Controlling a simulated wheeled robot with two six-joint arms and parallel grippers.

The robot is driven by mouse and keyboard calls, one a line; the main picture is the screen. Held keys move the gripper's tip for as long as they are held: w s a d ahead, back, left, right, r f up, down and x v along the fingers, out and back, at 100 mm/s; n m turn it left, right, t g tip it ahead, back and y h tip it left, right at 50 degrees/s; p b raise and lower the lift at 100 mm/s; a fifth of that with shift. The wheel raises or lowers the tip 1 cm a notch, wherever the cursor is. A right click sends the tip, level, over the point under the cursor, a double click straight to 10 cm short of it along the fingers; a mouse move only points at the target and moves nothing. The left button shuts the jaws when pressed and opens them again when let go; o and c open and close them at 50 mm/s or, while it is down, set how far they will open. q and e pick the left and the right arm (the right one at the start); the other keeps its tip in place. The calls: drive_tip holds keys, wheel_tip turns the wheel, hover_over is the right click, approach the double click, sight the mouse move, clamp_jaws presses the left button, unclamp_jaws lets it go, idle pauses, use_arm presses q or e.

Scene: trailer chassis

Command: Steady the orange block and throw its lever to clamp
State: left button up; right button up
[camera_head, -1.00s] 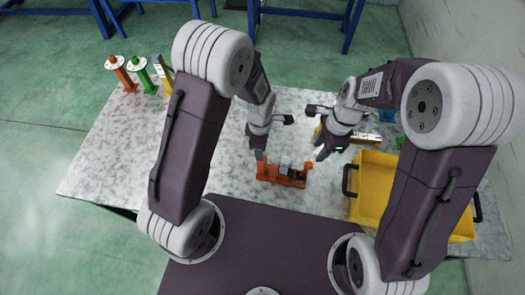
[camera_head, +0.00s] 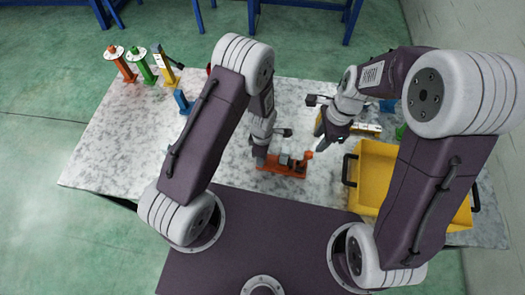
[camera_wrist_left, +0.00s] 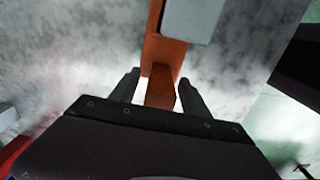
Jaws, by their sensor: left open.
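The orange block (camera_head: 285,168) lies on the marbled table near its front edge, with a grey part on top and an upright orange piece, perhaps its lever (camera_head: 307,156), at its right end. My left gripper (camera_head: 260,163) is down at the block's left end. In the left wrist view the left gripper's fingers (camera_wrist_left: 160,88) stand apart, one on each side of the narrow orange block (camera_wrist_left: 162,65), with gaps showing. My right gripper (camera_head: 321,145) is just right of and behind the block's right end, apart from it; its finger opening is unclear.
A yellow bin (camera_head: 374,178) with black handles stands close on the right. Orange (camera_head: 120,66), green (camera_head: 142,66) and yellow (camera_head: 164,72) stands are at the back left, with a blue one (camera_head: 183,102) nearer. The front left table is clear.

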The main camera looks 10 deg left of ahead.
use_arm(q)
drive_tip(key=shift+w, duration=0.1)
clamp_jaws()
idle(1.2)
